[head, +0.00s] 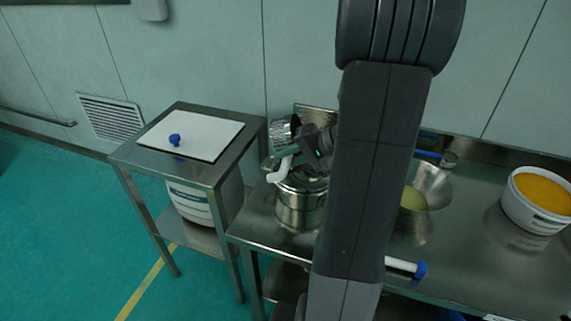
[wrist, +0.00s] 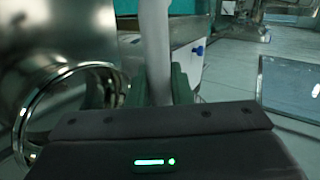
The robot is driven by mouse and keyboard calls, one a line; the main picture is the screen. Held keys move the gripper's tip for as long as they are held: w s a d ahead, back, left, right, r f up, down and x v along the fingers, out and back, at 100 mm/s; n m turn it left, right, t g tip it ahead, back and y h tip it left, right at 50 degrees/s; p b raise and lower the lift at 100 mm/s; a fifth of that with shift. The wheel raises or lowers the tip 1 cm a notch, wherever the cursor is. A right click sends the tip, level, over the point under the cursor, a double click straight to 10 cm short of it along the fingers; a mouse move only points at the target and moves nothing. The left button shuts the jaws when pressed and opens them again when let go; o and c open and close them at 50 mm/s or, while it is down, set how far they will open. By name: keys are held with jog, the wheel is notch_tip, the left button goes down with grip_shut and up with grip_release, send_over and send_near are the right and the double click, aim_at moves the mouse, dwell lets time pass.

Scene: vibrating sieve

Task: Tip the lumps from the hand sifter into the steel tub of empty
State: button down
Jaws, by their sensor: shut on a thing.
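The hand sifter (head: 283,130) is a ribbed steel cup with a white handle (head: 281,172). It is tipped onto its side above the steel tub (head: 299,208), a round shiny pot on the steel bench. My gripper (head: 302,157) is shut on the handle; the white handle also stands between the green fingers (wrist: 158,86) in the wrist view. In that view a round steel rim (wrist: 20,125) is at the left; I cannot tell whether it is the sifter's or the tub's. No lumps are visible, and the tub's inside is mostly hidden.
A steel side table holds a white board (head: 192,135) with a blue knob (head: 175,139); a white bucket (head: 190,203) is below. My arm hides the bench's middle. To its right are a steel bowl (head: 432,183) with yellow contents and a white tub of orange powder (head: 540,198).

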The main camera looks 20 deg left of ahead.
jog(key=shift+w+d+f+y+b, duration=0.1)
jog(key=shift+d+f+y+b, duration=0.25)
jog(key=shift+y+b, duration=0.7)
jog(key=shift+d+f+y+b, duration=0.2)
jog(key=shift+d+y+b, duration=0.3)
jog(key=shift+b, duration=1)
jog(key=shift+r+y, duration=0.15)
jog(key=shift+y, duration=0.1)
